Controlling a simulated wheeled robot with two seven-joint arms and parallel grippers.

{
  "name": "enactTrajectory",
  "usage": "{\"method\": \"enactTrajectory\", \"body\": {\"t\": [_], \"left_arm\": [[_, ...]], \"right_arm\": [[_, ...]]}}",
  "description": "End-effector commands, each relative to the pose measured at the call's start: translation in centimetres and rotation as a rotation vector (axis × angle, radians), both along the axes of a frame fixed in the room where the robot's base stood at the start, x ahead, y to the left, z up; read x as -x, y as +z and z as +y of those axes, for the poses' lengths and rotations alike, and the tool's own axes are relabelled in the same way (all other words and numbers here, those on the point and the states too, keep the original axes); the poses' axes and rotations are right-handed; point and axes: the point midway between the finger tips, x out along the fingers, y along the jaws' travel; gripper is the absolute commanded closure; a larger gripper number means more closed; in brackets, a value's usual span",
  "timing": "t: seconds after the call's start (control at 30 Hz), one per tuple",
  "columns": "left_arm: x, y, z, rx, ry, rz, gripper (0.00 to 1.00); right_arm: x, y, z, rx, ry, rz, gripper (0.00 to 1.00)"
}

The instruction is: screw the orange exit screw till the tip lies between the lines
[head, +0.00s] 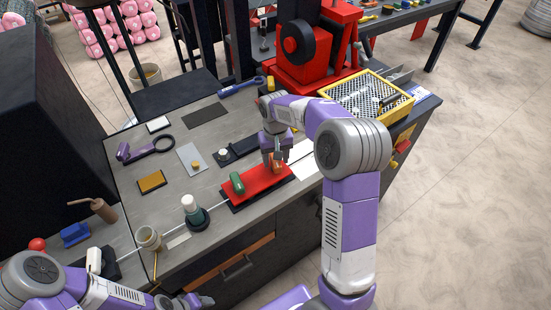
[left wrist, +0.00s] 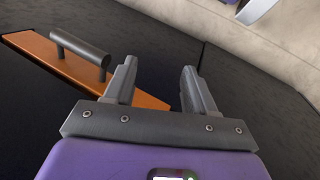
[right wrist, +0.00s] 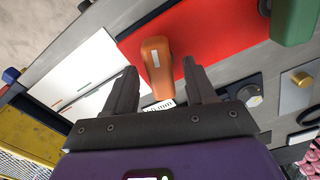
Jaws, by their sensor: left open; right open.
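The orange exit screw (right wrist: 157,62) has a rounded orange handle with a small pale mark. It stands at the end of the red block (right wrist: 225,35), beside a white sheet (right wrist: 85,75) with thin lines. My right gripper (right wrist: 160,75) is open, its fingers on either side of the orange handle's near end; I cannot tell whether they touch it. In the head view, the right gripper (head: 275,157) is over the right end of the red block (head: 262,184). The screw's tip is hidden. My left gripper (left wrist: 158,72) is open and empty, low by the bench front.
A green handle (head: 237,183) sits on the red block's left part. A yellow-rimmed basket (head: 408,108) is at the back right. An orange drawer front (left wrist: 145,98) is near the left gripper.

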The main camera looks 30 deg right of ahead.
Motion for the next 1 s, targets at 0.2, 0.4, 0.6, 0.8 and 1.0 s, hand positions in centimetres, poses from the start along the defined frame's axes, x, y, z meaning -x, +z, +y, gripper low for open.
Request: {"method": "enactTrajectory", "body": {"t": [0.2, 0.4, 0.6, 0.8, 1.0], "left_arm": [[0.0, 0.6, 0.0, 0.000, 0.000, 0.000, 0.45], [0.0, 0.9, 0.0, 0.000, 0.000, 0.000, 0.45], [0.0, 0.9, 0.0, 0.000, 0.000, 0.000, 0.45], [0.0, 0.9, 0.0, 0.000, 0.000, 0.000, 0.45], [0.0, 0.9, 0.0, 0.000, 0.000, 0.000, 0.45]], "right_arm": [[-0.1, 3.9, 0.1, -0.001, 0.000, -0.005, 0.45], [-0.1, 6.4, 0.0, 0.000, 0.000, -0.002, 0.45], [0.0, 6.9, 0.0, -0.001, 0.000, 0.000, 0.45], [0.0, 6.9, 0.0, -0.001, 0.000, 0.000, 0.45], [0.0, 6.9, 0.0, 0.000, 0.000, 0.001, 0.45]]}}
